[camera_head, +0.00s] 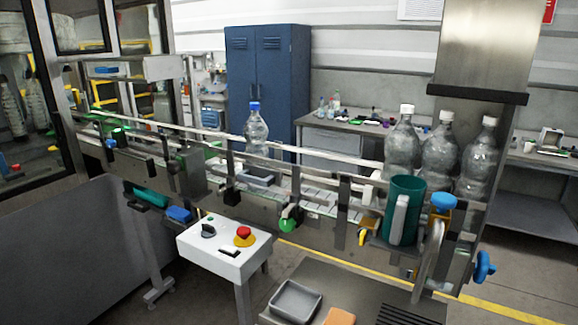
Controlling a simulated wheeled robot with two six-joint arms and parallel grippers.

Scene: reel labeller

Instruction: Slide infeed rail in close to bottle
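A clear bottle (256,135) with a blue cap stands upright on the conveyor, left of the middle. A long pale guide rail (320,158) runs along the conveyor, close by the bottle's lower part. The size of the gap between rail and bottle cannot be told. Dark brackets and a round green knob (287,226) sit along the conveyor's near side. Which rail is the infeed rail is not clear. Neither of my grippers shows in the head view.
Three clear bottles (443,158) with white caps stand at the conveyor's right end, behind a green cylinder (405,195). A white control box (222,246) with a red button stands in front. A grey tray (296,300) and an orange object (339,317) lie on the near table.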

